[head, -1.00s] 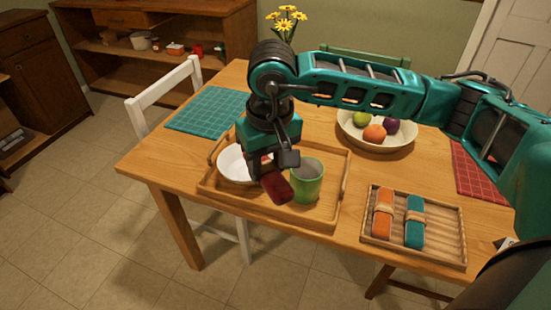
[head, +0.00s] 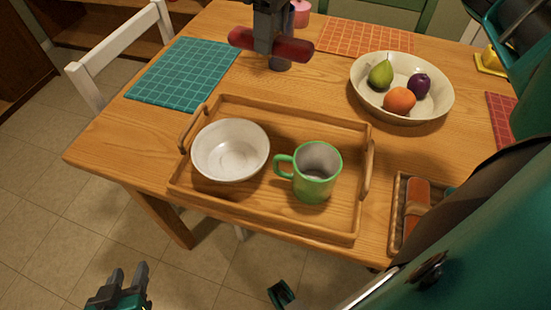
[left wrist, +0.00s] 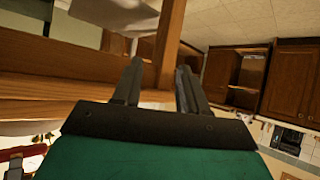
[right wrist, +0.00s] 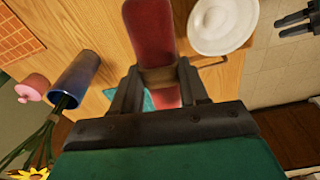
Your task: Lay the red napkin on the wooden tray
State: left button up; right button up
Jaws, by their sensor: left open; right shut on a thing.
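The red napkin (head: 292,49) is rolled, with a brown band around its middle in the right wrist view (right wrist: 150,35). My right gripper (head: 265,48) is shut on it at the band and holds it level above the table, beyond the tray's far edge. The wooden tray (head: 296,108) lies near the table's front edge. It holds a white bowl (head: 231,150) on its left and a green mug (head: 314,172) right of centre, with bare wood behind and between them. My left gripper (head: 118,288) is open and empty, low in front of the table; its fingers show in the left wrist view (left wrist: 157,85).
A blue vase (right wrist: 76,76) with yellow flowers stands close to my right gripper. A fruit bowl (head: 440,105) is right of the tray's back. A slatted holder (head: 397,215) with an orange roll is at the right. A teal mat (head: 183,72) lies behind left.

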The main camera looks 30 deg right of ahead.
jog(key=shift+d+r+n, duration=0.15)
jog(key=shift+d+n, duration=0.1)
jog(key=shift+n, duration=0.05)
jog(key=shift+b, duration=0.3)
jog(key=b, duration=0.2)
send_over(272, 126)
notch_tip(272, 126, down, 13)
jog(key=shift+n, duration=0.3)
jog(key=shift+s+d+f, duration=0.1)
jog(key=shift+f, duration=1.55)
jog(key=shift+s+d+f, duration=0.1)
jog(key=shift+f, duration=1.5)
jog(key=shift+b, duration=0.3)
jog(key=shift+f, duration=0.15)
jog(key=o, duration=0.8)
